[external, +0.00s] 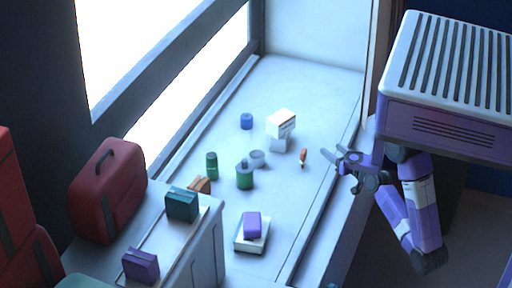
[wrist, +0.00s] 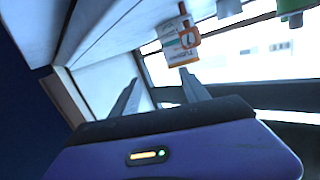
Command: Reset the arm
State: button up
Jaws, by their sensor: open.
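My gripper (external: 343,160) is at the right edge of the pale counter in the external view, with its fingers spread and pointing left. Nothing is between the fingers. In the wrist view my gripper (wrist: 158,92) shows its two grey fingers apart and empty. My purple arm hangs bent beside the counter's right side.
The counter (external: 330,100) holds a white box (external: 281,122), a blue container (external: 247,121), green bottles (external: 245,176), a grey cup (external: 257,159) and a purple block (external: 252,223) on a white tray (external: 240,244). A red case (external: 108,190) stands at left. The counter's raised right edge lies close to my gripper.

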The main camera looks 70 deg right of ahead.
jog(key=s+a+f+n+t+y, duration=0.1)
jog(key=s+a+n+y, duration=0.3)
jog(key=a, duration=0.9)
jog(key=s+a+f+n+y, duration=0.1)
jog(key=s+a+n+y, duration=0.3)
jog(key=a, duration=0.9)
jog(key=s+y, duration=0.1)
jog(key=s, duration=0.2)
jog(key=shift+a+n+t+y, duration=0.15)
jog(key=shift+n+t+y, duration=0.25)
